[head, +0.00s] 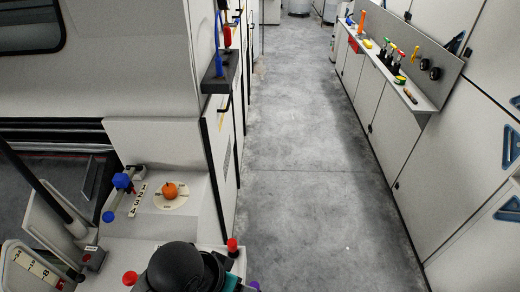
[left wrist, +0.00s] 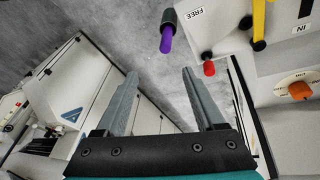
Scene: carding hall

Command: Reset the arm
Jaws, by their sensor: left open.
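My left gripper (left wrist: 158,73) shows in the left wrist view with its two grey fingers spread apart and nothing between them. Beyond the fingers are grey floor and pale cabinet fronts. In the head view a black rounded link with a bit of teal, part of my left arm, shows at the bottom edge, over the pale control panel (head: 120,235). The gripper's fingers cannot be made out there. My right arm and gripper are in neither view.
An orange knob (head: 170,190), a blue-knobbed lever (head: 122,181) and red knobs (head: 232,245) stand on the panel near my arm. A purple handle (left wrist: 167,38) and red knob (left wrist: 209,68) lie just beyond the fingers. The aisle floor (head: 305,150) is clear; a tool shelf (head: 420,100) lines the right.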

